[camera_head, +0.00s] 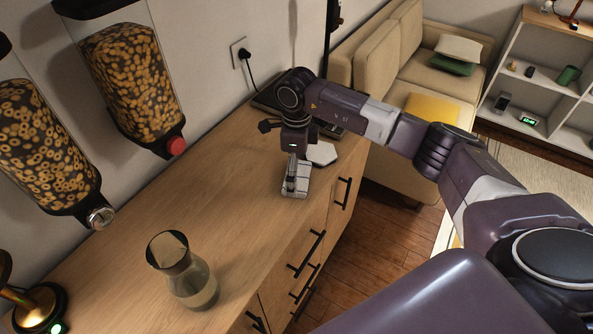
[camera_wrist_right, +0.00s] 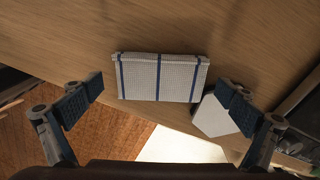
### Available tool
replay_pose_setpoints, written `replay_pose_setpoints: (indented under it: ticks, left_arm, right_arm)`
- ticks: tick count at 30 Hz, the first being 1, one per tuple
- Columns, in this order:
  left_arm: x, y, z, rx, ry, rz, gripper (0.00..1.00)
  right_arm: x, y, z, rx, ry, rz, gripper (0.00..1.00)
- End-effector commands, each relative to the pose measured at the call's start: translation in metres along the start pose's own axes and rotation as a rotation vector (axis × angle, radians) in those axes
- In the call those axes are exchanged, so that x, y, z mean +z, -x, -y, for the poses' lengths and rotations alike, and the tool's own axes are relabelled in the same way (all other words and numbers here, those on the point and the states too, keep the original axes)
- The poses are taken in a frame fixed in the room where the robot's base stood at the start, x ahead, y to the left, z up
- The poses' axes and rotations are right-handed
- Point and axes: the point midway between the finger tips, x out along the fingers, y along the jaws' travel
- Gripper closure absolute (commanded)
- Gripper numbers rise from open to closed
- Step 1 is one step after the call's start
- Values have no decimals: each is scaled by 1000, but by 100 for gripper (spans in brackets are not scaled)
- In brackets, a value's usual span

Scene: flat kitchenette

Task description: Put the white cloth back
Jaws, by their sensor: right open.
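The white cloth (camera_wrist_right: 140,78) lies folded flat on the wooden counter, with thin blue stripes, near the counter's front edge. It also shows in the head view (camera_head: 302,181), partly hidden by my right gripper. My right gripper (camera_head: 292,183) points down over the cloth. In the right wrist view its two fingers are spread wide, one on each side of the cloth, with nothing held between them. I cannot tell how high the fingertips are above the cloth. My left gripper is not in view.
A white hexagonal piece (camera_head: 321,154) lies beside the cloth, close to one finger in the wrist view. A glass carafe (camera_head: 187,273) stands nearer on the counter (camera_head: 235,185). Cereal dispensers (camera_head: 131,85) hang on the wall. Drawer handles (camera_head: 343,192) project from the front.

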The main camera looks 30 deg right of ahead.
Motion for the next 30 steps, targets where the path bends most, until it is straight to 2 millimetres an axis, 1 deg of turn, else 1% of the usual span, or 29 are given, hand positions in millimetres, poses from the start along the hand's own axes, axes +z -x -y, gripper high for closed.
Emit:
replay_pose_setpoints:
  ticks: [5, 7, 11, 18, 21, 25, 30]
  left_arm:
    - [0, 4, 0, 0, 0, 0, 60]
    - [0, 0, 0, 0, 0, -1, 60]
    - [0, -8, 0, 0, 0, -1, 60]
    - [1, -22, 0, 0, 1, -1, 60]
    - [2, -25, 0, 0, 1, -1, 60]
    - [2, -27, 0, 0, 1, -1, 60]
    - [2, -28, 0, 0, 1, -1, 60]
  right_arm:
    - [0, 5, 0, 0, 0, 0, 0]
    - [1, 10, 1, -3, 1, 3, 0]
    - [1, 34, 1, -5, 2, 4, 0]
    - [1, 87, 1, -4, 0, 4, 0]
    - [0, 103, 1, -2, 0, 2, 0]
    - [0, 117, 0, -1, 0, 1, 0]
    - [0, 124, 0, 0, 0, 1, 0]
